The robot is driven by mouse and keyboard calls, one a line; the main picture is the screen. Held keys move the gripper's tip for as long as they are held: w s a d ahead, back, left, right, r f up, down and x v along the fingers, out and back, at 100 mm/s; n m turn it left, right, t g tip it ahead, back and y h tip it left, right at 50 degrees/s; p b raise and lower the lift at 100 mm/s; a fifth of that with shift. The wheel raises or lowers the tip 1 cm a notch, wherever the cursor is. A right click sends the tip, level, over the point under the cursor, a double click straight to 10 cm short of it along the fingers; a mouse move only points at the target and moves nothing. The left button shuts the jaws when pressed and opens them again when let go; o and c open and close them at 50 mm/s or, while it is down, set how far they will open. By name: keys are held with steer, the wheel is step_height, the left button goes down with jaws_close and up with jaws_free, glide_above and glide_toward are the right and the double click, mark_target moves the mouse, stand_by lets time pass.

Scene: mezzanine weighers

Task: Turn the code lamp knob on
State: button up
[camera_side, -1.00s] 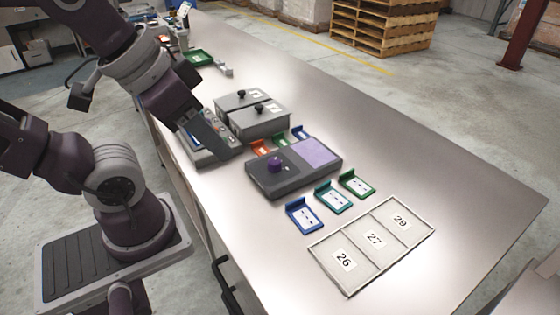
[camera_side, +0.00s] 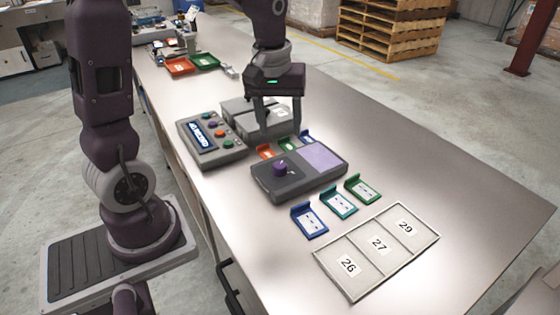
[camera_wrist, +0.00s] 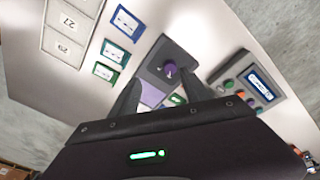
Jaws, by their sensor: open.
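The code lamp is a dark grey box (camera_side: 300,184) with a round purple knob (camera_side: 280,169) on its left part and a flat light-purple panel (camera_side: 320,156) on its right part. In the wrist view the purple knob (camera_wrist: 169,69) shows ahead of the fingers, with a pale mark on it. My gripper (camera_side: 279,122) points down with its fingers apart and empty, above and behind the box in the side view. The fingers also show in the wrist view (camera_wrist: 162,92), where they partly hide the box's near side. The gripper does not touch the knob.
A console with a blue display (camera_side: 202,134) and coloured buttons stands left of the box. Grey lidded containers (camera_side: 237,108) stand behind, partly hidden by my gripper. Blue, teal and green tags (camera_side: 339,203) and a numbered tray (camera_side: 348,287) lie in front. The right tabletop is clear.

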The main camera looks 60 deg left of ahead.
mark_target(280, 164)
steer(key=w+a+f+n, duration=0.1)
steer(key=f, duration=0.1)
steer(key=w+a+f+n+g, duration=0.1)
steer(key=a+f, duration=0.1)
steer(key=f, duration=0.1)
steer(key=w+a+f+n, duration=0.1)
steer(key=a+f, duration=0.1)
steer(key=f, duration=0.1)
steer(key=shift+g+h, duration=0.3)
steer(key=shift+n, duration=0.3)
step_height(280, 164, down, 7)
steer(key=shift+r, duration=0.1)
steer(key=shift+w, duration=0.1)
jaws_close()
